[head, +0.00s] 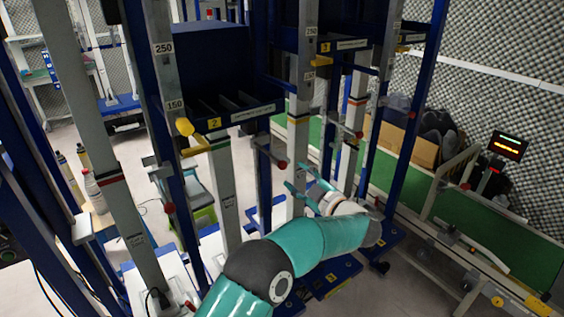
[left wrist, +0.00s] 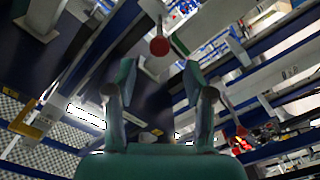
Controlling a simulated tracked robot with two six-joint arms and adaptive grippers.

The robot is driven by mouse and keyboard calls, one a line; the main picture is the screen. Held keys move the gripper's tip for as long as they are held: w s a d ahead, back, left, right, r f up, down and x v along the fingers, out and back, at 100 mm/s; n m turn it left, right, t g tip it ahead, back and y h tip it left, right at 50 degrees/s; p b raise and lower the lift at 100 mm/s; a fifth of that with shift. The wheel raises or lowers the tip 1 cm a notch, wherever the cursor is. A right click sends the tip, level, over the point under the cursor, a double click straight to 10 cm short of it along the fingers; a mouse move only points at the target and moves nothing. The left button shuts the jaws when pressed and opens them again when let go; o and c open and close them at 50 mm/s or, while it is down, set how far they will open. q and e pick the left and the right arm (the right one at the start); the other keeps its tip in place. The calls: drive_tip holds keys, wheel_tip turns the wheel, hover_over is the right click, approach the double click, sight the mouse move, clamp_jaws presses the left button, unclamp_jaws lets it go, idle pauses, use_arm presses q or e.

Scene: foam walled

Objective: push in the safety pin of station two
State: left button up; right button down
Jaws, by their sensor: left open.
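Station two carries a yellow plate marked 2 (head: 214,123) on the front of its dark blue shelf. A pin with a red ball knob (head: 282,164) sticks out from the post right of that plate. My left gripper (head: 299,177) is open and empty, just right of and slightly below this knob in the head view. In the left wrist view a red ball knob (left wrist: 159,46) shows beyond and between the open fingers (left wrist: 158,80), apart from them. How deep its pin sits cannot be told. My right gripper is not in view.
Other red knobs sit on a post at left (head: 169,207) and on one at right (head: 359,134). A yellow handle (head: 185,127) juts out beside plate 2. Blue and grey posts crowd the space. A green conveyor (head: 480,232) runs along the right.

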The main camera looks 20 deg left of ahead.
sight(285, 167)
use_arm(q)
drive_tip(key=p+x, duration=0.1)
drive_tip(key=x, duration=0.6)
drive_tip(key=shift+w+a, duration=0.15)
drive_tip(key=shift+a, duration=0.05)
drive_tip(key=shift+c, duration=0.3)
clamp_jaws()
